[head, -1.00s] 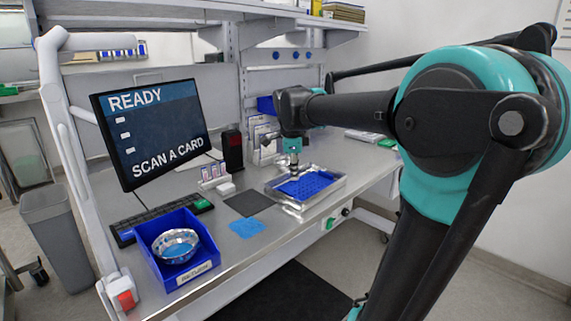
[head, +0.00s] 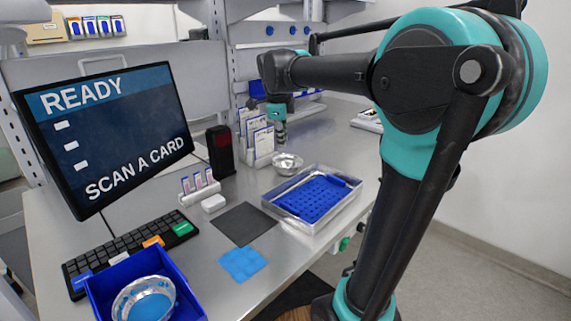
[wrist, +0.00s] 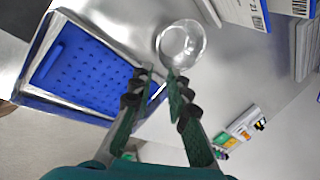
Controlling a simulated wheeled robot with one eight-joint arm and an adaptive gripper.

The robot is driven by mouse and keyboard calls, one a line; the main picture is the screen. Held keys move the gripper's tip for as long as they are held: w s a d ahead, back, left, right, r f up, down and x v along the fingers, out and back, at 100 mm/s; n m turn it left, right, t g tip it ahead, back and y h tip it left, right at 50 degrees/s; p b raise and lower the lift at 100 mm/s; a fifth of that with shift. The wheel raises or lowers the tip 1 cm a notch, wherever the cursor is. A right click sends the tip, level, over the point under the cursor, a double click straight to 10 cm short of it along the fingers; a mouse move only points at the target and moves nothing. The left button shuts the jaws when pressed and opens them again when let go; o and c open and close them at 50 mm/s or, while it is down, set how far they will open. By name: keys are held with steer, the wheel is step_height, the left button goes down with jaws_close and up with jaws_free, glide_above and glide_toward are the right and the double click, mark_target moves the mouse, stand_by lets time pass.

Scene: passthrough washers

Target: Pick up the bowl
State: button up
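A small shiny metal bowl (head: 287,163) stands upright on the bench, just behind the blue-lined tray. In the wrist view the bowl (wrist: 181,42) looks round and empty, just ahead of my fingertips. My gripper (wrist: 158,73) is open, with its fingers apart and nothing between them. In the head view my gripper (head: 279,141) hangs above and slightly left of this bowl, apparently clear of it. A second metal bowl (head: 145,301) with blue inside sits in the blue bin (head: 187,301) at the front left.
A metal tray (head: 306,225) with a blue perforated insert lies in front of the bowl. White card holders (head: 258,145) and a black scanner-like box (head: 221,151) stand to its left. A monitor (head: 105,135) and keyboard (head: 130,245) are farther left. Bench to the bowl's right is clear.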

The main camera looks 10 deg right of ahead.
mark_target(285, 169)
steer(key=x, duration=1.1)
steer(key=shift+w+f, duration=0.1)
steer(key=shift+f, duration=0.15)
steer(key=shift+x, duration=2.5)
steer(key=shift+a, duration=0.2)
jaws_close()
